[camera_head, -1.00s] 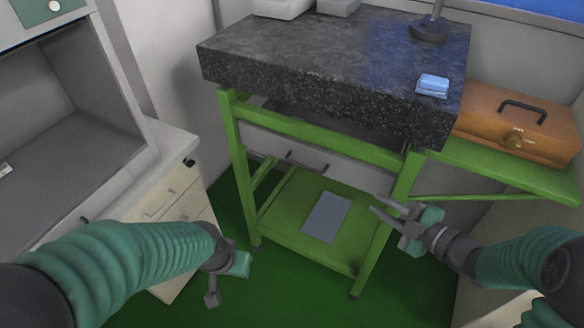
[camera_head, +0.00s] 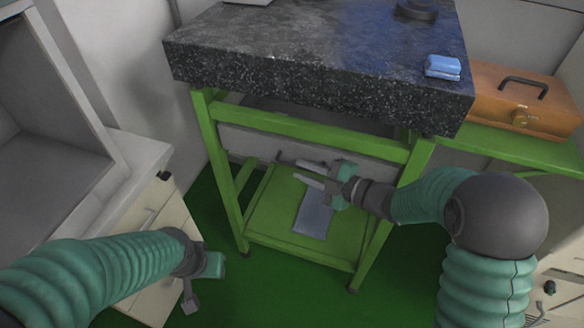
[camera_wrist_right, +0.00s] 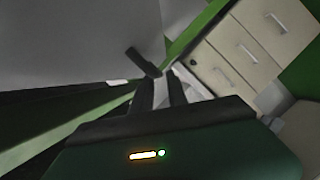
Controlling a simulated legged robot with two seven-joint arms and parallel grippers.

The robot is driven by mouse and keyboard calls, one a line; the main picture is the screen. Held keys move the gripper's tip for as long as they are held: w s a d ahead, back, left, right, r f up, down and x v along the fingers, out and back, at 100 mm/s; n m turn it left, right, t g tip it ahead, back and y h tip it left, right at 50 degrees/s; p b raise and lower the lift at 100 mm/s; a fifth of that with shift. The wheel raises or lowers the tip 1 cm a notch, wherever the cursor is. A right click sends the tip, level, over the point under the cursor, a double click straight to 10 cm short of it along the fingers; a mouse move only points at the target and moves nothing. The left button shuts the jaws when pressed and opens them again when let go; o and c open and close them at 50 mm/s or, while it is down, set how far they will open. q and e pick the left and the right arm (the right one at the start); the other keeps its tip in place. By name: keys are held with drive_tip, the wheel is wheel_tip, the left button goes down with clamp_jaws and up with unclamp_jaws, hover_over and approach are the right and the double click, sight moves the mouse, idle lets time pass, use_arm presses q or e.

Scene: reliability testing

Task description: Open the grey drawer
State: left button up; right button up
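The grey drawer (camera_head: 245,143) sits under the dark granite slab, behind the front rail of the green table, and looks closed. Its dark handle (camera_head: 281,156) is partly hidden by my right gripper. My right gripper (camera_head: 295,171) is in front of the drawer, fingers apart and pointing left near the handle. In the right wrist view, a dark bar that looks like the handle (camera_wrist_right: 142,61) lies just beyond the fingertips (camera_wrist_right: 161,78), beside the grey front (camera_wrist_right: 70,40). I cannot tell whether they touch. My left gripper (camera_head: 195,285) hangs low at the left, away from the drawer; its fingers are unclear.
The green table (camera_head: 223,195) has a lower shelf with a grey sheet (camera_head: 312,217). A blue object (camera_head: 442,66) lies on the granite slab (camera_head: 300,45). An orange-brown box (camera_head: 520,100) stands right. A pale cabinet (camera_head: 160,215) stands left, near my left arm.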

sight(294, 166)
drive_tip(key=x, duration=0.4)
drive_tip(key=shift+w+f+b, duration=0.1)
drive_tip(key=shift+b, duration=0.2)
drive_tip(key=shift+w+d, duration=0.1)
drive_tip(key=shift+d, duration=0.15)
drive_tip(key=shift+a, duration=0.35)
clamp_jaws()
drive_tip(key=shift+d+f, duration=0.1)
drive_tip(key=shift+d, duration=0.05)
idle(0.3)
